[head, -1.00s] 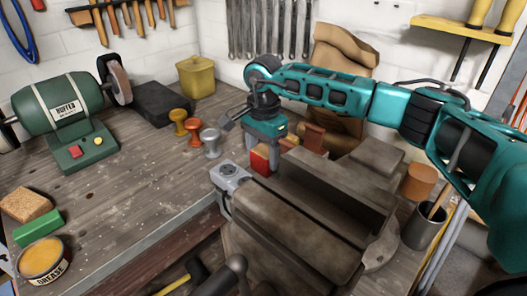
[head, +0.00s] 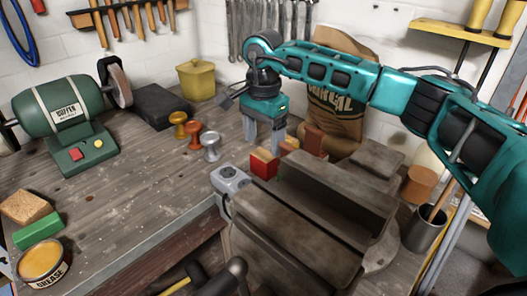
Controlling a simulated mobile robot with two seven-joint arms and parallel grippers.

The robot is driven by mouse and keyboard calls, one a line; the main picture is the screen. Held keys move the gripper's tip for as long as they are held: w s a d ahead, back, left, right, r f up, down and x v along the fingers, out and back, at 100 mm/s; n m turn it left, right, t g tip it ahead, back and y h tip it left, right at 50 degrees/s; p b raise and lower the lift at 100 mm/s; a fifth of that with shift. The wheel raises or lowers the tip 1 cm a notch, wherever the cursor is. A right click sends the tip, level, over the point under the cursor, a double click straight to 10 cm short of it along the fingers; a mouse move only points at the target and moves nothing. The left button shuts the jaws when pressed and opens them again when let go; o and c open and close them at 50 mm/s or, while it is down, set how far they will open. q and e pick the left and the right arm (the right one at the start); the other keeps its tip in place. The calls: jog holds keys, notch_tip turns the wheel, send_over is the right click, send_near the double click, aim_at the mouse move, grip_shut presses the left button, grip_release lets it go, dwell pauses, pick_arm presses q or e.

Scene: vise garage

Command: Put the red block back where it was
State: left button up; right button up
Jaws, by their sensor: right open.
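The red block (head: 262,167) stands on the workbench, just behind and left of the bench vise (head: 335,195). Its front is red and its top looks paler. My right gripper (head: 264,146) points down from above, with its two fingers spread and nothing held between them. The fingertips are just above and behind the red block, and I cannot tell whether they clear it fully. My left gripper is out of view.
Small reddish-brown blocks (head: 314,139) stand right of the gripper, before a brown sack (head: 335,108). A green bench grinder (head: 62,108) is at far left. The bench's middle left is clear.

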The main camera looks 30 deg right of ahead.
aim_at(263, 155)
notch_tip(263, 155, up, 7)
dwell(0.3)
dwell(0.4)
